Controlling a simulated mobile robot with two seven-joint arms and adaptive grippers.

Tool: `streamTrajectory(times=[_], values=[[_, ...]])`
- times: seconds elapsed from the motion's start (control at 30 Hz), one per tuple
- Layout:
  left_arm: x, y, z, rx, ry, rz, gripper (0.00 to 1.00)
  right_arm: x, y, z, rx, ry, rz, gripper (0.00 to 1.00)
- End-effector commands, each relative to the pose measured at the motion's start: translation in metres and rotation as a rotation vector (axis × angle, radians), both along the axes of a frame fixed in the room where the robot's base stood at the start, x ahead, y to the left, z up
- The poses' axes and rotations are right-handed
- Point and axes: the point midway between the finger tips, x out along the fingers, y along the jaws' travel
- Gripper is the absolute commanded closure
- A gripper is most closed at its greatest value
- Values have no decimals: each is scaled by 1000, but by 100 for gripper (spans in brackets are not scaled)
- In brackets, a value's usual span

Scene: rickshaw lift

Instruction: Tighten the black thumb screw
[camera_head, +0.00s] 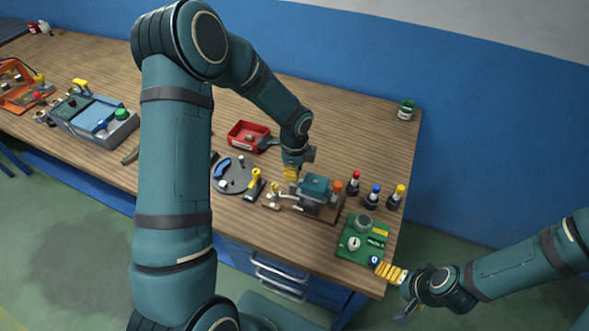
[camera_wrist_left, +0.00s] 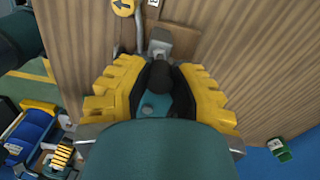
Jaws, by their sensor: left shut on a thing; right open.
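My left gripper (camera_head: 292,175) reaches down at the left end of the teal and grey device (camera_head: 315,190), which stands on a brown board. In the left wrist view, the yellow fingers of my left gripper (camera_wrist_left: 160,90) are closed around a dark rounded knob (camera_wrist_left: 160,76), seemingly the black thumb screw. A grey block (camera_wrist_left: 162,40) shows just beyond it. The head view hides the screw behind the fingers. My right gripper (camera_head: 383,268) is open and empty at the front right corner of the table, close to the green panel (camera_head: 348,246).
Red, blue and yellow-capped bottles (camera_head: 371,198) stand right of the device. A red bin (camera_head: 246,136) and a round grey plate (camera_head: 234,184) with a blue part lie to the left. A green can (camera_head: 406,110) stands at the back right. The table's back middle is clear.

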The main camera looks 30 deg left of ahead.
Motion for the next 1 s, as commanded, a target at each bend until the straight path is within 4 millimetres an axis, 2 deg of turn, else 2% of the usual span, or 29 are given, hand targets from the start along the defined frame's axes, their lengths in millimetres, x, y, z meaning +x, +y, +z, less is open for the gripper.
streamTrajectory(times=[0.2,0.5,1.0], values=[[0,0,1,0,1,-170,100,0,0,6,1,0,0,0],[0,0,0,0,2,-323,100,-1,-1,11,2,0,0,0],[0,0,0,0,1,-378,100,-1,-1,12,3,-1,0,0]])
